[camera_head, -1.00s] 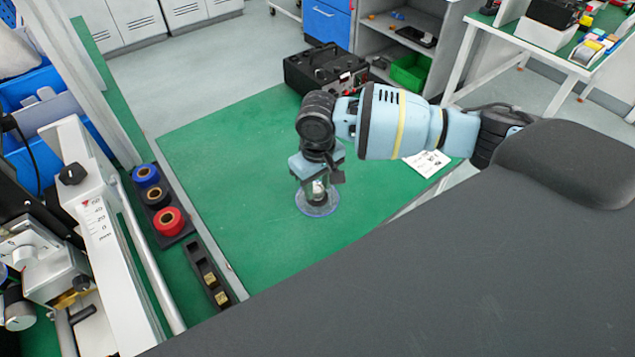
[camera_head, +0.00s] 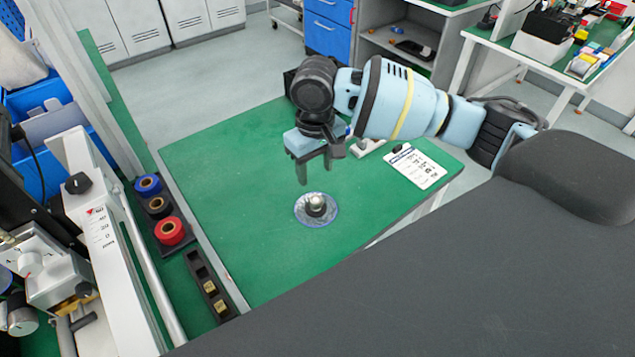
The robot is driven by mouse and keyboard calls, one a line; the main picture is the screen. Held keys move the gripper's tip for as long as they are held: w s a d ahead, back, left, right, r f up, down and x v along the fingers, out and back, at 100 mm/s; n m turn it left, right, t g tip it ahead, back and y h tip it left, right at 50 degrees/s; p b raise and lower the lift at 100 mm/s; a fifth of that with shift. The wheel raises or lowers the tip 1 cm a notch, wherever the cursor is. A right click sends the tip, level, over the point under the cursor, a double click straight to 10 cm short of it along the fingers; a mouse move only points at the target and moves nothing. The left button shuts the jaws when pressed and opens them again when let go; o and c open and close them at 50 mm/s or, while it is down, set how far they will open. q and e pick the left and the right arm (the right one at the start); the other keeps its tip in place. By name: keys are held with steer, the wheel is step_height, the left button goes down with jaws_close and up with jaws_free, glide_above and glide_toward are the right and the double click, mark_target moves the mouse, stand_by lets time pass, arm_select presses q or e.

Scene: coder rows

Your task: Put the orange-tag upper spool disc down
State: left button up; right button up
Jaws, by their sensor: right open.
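The spool disc (camera_head: 301,214) lies flat on the green table top, a round clear-grey disc with a dark hub and a shiny metal knob in its middle. I cannot make out an orange tag on it. My right gripper (camera_head: 315,174) is open and empty, fingers pointing down, above the disc and apart from it. My left gripper is not in view.
The green table (camera_head: 235,165) is mostly clear around the disc. A clipboard with a white sheet (camera_head: 416,167) lies at its right. A dark rack with blue, black and red spools (camera_head: 170,231) and a black slotted block (camera_head: 208,285) are at left.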

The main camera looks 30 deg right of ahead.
steer(key=shift+r, duration=1.4)
